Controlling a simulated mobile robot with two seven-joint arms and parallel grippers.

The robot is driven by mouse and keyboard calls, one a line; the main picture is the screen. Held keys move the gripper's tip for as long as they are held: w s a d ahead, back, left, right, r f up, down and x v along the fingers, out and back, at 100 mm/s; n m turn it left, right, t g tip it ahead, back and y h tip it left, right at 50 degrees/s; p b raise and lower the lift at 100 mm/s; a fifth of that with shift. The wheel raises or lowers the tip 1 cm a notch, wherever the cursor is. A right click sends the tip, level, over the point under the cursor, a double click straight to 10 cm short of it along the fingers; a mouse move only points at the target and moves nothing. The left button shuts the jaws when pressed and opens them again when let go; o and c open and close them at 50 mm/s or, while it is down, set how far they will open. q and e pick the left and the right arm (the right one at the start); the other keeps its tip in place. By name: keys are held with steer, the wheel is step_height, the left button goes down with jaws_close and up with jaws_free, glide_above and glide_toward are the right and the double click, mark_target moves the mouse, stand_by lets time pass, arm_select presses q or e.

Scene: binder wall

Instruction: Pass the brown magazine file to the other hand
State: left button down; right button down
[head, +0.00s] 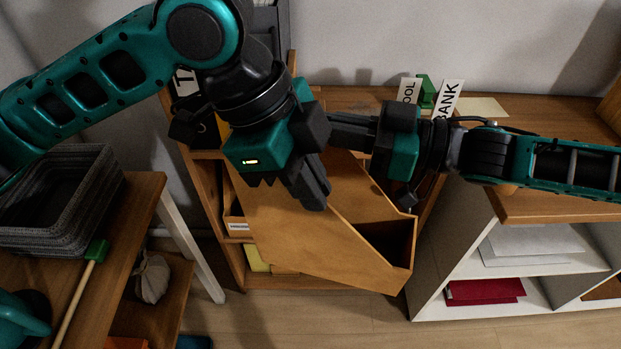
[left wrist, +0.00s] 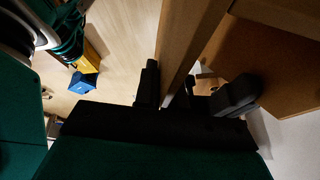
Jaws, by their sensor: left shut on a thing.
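The brown magazine file (head: 300,235) hangs tilted in front of the shelves, its dark open compartment facing right. My left gripper (head: 312,190) comes down over its upper part and is shut on a wall of it. In the left wrist view, the file's wall (left wrist: 187,50) runs between the two black fingers of my left gripper (left wrist: 185,95). My right gripper (head: 340,128) reaches in from the right, just above the file's top edge. Its fingertips are hidden behind the left gripper, so I cannot tell if they touch the file.
Behind is a wooden shelf unit (head: 237,262) with binders. A wooden top with upright lettered cards (head: 447,98) lies behind the right arm. A white shelf (head: 440,285) with papers and a red folder (head: 485,291) is at right. A grey basket (head: 60,200) stands on the left table.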

steer(key=shift+s+a+r, duration=0.1)
steer(key=c, duration=1.1)
jaws_free()
steer(key=shift+c, duration=0.2)
